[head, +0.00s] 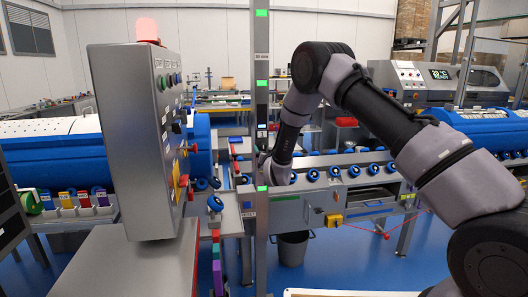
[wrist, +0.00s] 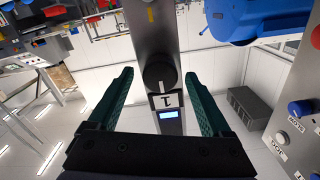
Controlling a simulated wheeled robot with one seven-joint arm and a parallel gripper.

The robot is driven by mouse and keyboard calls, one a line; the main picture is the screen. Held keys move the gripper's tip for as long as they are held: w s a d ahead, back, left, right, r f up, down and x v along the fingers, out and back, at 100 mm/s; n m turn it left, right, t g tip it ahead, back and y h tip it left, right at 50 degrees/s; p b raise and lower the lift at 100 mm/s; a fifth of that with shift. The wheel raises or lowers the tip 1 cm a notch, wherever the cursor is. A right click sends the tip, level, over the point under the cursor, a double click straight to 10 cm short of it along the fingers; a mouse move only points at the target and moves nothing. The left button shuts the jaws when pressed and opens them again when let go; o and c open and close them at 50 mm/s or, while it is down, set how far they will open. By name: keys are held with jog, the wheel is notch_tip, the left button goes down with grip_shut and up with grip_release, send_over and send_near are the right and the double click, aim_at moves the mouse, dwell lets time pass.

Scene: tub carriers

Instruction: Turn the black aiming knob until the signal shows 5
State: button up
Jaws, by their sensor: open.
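The black aiming knob (wrist: 159,76) is round and sits on a grey metal post (wrist: 150,38) in the wrist view. Beside it on the post, a small white plate (wrist: 165,101) carries a black mark that looks like an upside-down 1. Next to that is a small lit blue-white panel (wrist: 169,115), too small to read. My gripper (wrist: 158,73) is open, with one dark green finger on each side of the knob. I see gaps between the fingers and the knob. In the head view, the post (head: 262,60) partly hides my gripper, and I cannot make out the knob.
A grey control cabinet (head: 135,140) with a red lamp (head: 148,30) stands at left in the head view. A conveyor with blue rollers (head: 335,172) runs behind the post. A dark bin (head: 293,248) stands on the blue floor.

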jog(key=shift+w, duration=0.15)
grip_shut()
jog(key=shift+n, duration=0.4)
jog(key=n, duration=0.3)
jog(key=shift+a+n, duration=0.1)
jog(key=shift+n, duration=0.2)
jog(key=n, duration=0.4)
jog(key=shift+n, duration=0.4)
